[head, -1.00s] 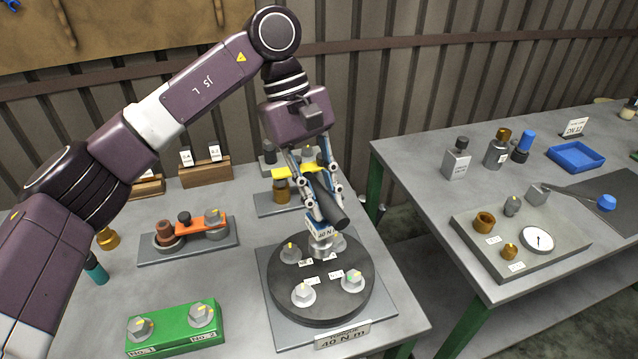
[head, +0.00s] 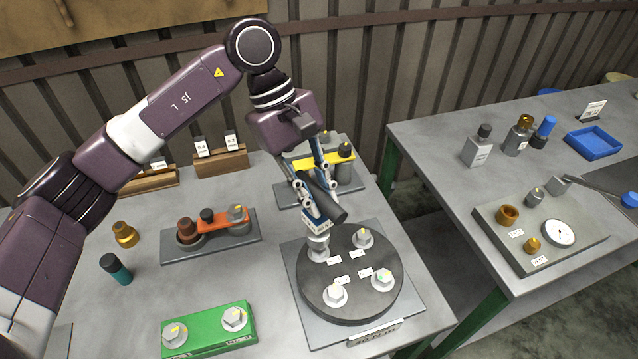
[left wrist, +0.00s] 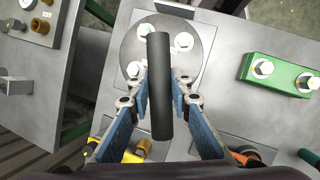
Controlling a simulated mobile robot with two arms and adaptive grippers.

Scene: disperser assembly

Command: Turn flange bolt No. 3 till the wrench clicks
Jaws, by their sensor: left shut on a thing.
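My left gripper (head: 318,198) is shut on the torque wrench (head: 330,204), whose dark handle also fills the middle of the left wrist view (left wrist: 160,90). The wrench's pale lower end points down at the back-left bolt (head: 319,255) of the dark round flange (head: 350,306). It looks on or just above that bolt; I cannot tell if it is seated. Other bolts stand free at the back right (head: 363,239), right (head: 383,279) and front (head: 335,295). The small labels between them are unreadable, so No. 3 cannot be picked out. My right gripper is not in view.
A green block (head: 208,332) with two bolts lies front left. A grey plate (head: 180,252) with an orange link is at left, and a fixture with a yellow bar (head: 318,160) stands behind the flange. A second table with a dial gauge (head: 559,232) is at right.

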